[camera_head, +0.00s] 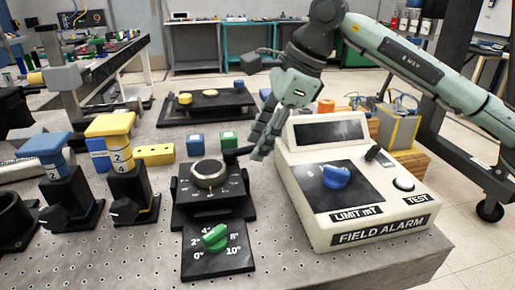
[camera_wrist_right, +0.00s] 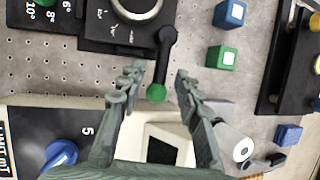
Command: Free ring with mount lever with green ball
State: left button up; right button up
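A silver ring (camera_head: 208,174) sits in a black mount (camera_head: 212,211) at the bench's centre. A black lever (camera_head: 238,152) sticks out from the mount's right side. In the right wrist view the lever (camera_wrist_right: 165,58) ends in a green ball (camera_wrist_right: 156,93), and part of the ring (camera_wrist_right: 136,6) shows at the top edge. My right gripper (camera_head: 262,140) is at the lever's outer end, and its fingers hide the ball in the head view. In the right wrist view the gripper (camera_wrist_right: 157,82) is open, with one finger on each side of the ball and visible gaps. My left gripper is not in view.
A white field alarm box (camera_head: 350,185) stands close on the right, partly under my right arm. A panel with a green knob (camera_head: 215,237) lies in front of the mount. Blue (camera_head: 195,145) and green (camera_head: 228,140) cubes sit behind. Yellow and blue numbered blocks (camera_head: 112,125) stand left.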

jog(key=shift+a+f, duration=0.2)
jog(key=shift+f, duration=0.2)
jog(key=shift+c, duration=0.2)
grip_shut()
